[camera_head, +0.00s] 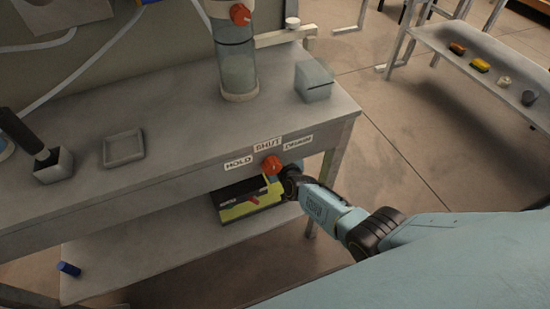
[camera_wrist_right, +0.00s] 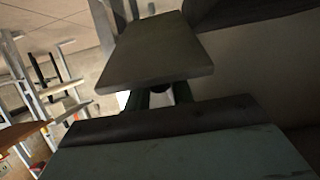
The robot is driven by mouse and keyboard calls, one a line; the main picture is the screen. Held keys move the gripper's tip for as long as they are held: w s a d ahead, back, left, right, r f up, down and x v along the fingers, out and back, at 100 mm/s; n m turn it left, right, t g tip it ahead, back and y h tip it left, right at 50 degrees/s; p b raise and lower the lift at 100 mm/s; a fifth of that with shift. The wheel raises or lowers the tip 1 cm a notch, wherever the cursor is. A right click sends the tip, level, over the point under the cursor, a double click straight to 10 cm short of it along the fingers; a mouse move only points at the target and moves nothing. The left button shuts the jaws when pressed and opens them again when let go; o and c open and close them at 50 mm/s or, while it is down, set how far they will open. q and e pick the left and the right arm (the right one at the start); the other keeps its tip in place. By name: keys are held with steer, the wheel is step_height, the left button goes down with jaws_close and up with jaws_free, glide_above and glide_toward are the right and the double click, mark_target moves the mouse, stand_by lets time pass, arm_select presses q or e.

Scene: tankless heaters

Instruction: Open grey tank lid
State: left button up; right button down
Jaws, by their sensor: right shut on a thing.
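A small grey box (camera_head: 314,82) with a thin seam near its top stands on the bench at the back right; it looks closed, but I cannot tell if it is the grey tank. A clear cylinder tank (camera_head: 236,65) with a red knob stands to its left. My right gripper (camera_head: 288,180) is below the bench's front edge, right beside the red knob (camera_head: 272,165) under the labels. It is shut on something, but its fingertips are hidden. In the right wrist view a grey slab (camera_wrist_right: 155,50) fills the middle, beyond the fingers. My left gripper is out of view.
The grey bench (camera_head: 180,140) also holds a shallow square tray (camera_head: 124,149) and a dark handle in a grey block (camera_head: 53,165). A yellow-black box (camera_head: 240,205) is below the bench front. Another shelf (camera_head: 480,85) with small objects stands at the right.

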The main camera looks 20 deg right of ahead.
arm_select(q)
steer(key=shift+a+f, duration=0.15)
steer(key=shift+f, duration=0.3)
arm_select(e)
steer(key=shift+w+r, duration=0.7)
steer(key=shift+r, duration=0.1)
steer(key=c, duration=1.3)
jaws_free()
steer(key=shift+f, duration=0.1)
steer(key=shift+s+f, duration=0.1)
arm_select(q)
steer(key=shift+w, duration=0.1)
arm_select(e)
steer(key=shift+s, duration=0.1)
steer(key=p+v, duration=0.5)
steer(key=shift+s, duration=0.35)
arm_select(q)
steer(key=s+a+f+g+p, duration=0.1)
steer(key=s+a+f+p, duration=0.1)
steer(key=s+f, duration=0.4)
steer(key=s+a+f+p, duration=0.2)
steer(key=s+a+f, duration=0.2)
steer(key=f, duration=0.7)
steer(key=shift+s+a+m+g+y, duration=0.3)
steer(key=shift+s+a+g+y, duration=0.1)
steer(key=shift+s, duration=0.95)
arm_select(e)
steer(key=v, duration=0.7)
steer(key=shift+s+r, duration=0.2)
steer(key=shift+s, duration=0.05)
